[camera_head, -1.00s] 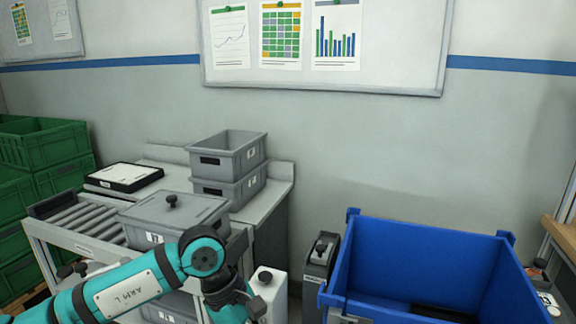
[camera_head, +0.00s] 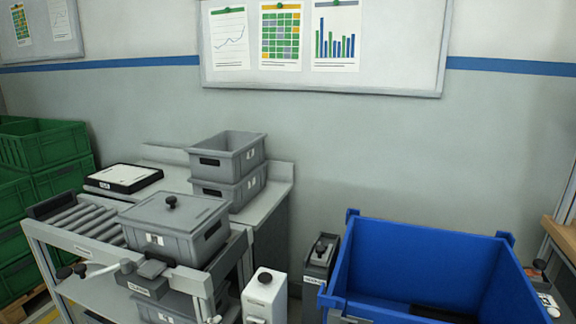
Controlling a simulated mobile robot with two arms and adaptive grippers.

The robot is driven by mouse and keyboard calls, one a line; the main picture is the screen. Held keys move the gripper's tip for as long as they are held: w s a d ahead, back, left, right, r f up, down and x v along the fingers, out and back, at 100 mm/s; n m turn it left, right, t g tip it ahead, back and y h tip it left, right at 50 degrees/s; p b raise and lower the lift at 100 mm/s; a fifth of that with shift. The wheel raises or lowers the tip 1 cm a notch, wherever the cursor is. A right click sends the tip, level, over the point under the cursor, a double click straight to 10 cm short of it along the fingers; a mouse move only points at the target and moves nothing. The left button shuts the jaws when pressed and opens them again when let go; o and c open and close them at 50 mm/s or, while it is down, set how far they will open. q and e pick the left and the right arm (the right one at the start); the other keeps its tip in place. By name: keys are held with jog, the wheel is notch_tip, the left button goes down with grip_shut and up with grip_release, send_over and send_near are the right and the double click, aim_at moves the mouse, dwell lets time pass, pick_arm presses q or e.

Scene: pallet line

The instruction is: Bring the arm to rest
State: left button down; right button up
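Neither of my grippers shows in the head view, and no part of my arms is in the picture. A grey lidded bin (camera_head: 176,228) with a black knob on its lid sits at the front end of the roller conveyor (camera_head: 82,221). A lever handle (camera_head: 100,268) and a dark clamp-like block are at the conveyor's front edge, below the bin.
A large blue container (camera_head: 425,262) stands at the right. A white box-shaped unit (camera_head: 265,295) and a grey post with a switch (camera_head: 320,257) stand between it and the conveyor. Stacked grey bins (camera_head: 228,165) are behind; green crates (camera_head: 45,150) are left.

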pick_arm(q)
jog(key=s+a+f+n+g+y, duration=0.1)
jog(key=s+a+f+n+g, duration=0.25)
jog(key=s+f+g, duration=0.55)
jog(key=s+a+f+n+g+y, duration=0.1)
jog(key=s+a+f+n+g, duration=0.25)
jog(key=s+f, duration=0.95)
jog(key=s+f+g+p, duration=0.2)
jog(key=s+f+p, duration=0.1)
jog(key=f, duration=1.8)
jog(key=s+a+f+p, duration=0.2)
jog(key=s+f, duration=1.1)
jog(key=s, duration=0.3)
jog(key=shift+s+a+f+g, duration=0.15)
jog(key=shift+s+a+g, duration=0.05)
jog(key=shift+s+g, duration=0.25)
